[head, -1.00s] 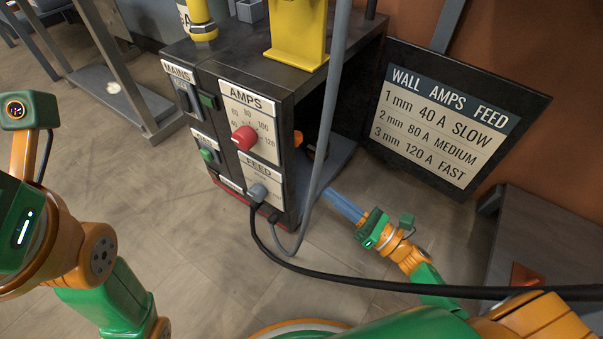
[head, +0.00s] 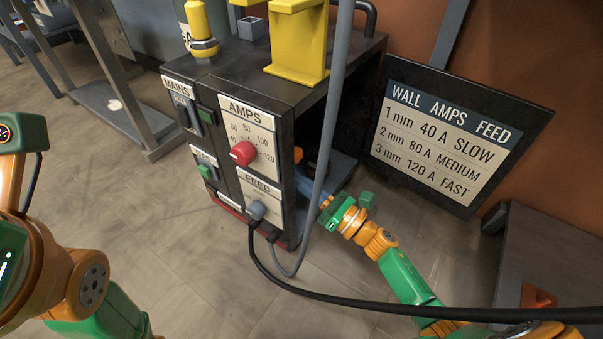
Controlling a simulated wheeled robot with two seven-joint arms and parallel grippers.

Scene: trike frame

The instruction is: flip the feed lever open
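The welding machine (head: 290,88) stands at centre with its right side open. Inside that opening, an orange part (head: 298,154) shows just behind the front panel. It may belong to the feed lever, but its shape and position are too small and covered to tell. My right gripper (head: 325,200) reaches from the lower right to the opening, low and to the right of the orange part. Its bluish fingers are partly hidden behind the grey hose, so their gap does not show. My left arm is at the left edge; its gripper is out of view.
A grey hose (head: 333,115) hangs in front of the opening. A black cable (head: 400,307) runs from the front socket across the lower right. The front has a red AMPS knob (head: 243,153) and a FEED label.

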